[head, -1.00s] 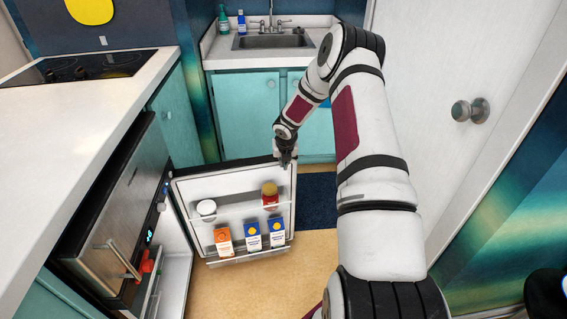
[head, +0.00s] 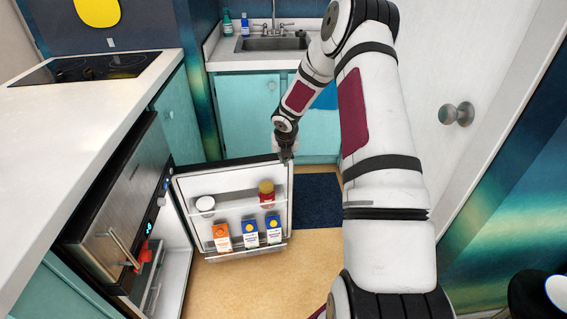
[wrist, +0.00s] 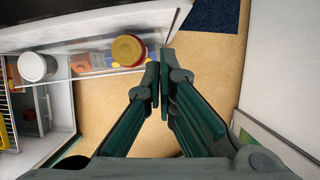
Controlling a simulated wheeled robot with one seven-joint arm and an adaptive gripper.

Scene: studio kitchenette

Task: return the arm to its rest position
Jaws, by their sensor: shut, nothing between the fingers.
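My arm (head: 384,150) reaches forward and bends down from its elbow. My gripper (head: 286,157) points down at the top right corner of the open fridge door (head: 185,232) in the head view. In the wrist view my gripper (wrist: 162,85) has its fingers together with nothing between them. The fingertips show close to the door's edge in that view. I cannot tell whether they touch it.
The door shelves hold a red jar with a yellow lid (head: 267,193), a white tub (head: 205,206) and several cartons (head: 250,233). A counter with a cooktop (head: 150,66) stands left, a sink (head: 272,43) behind, a white door (head: 432,60) right.

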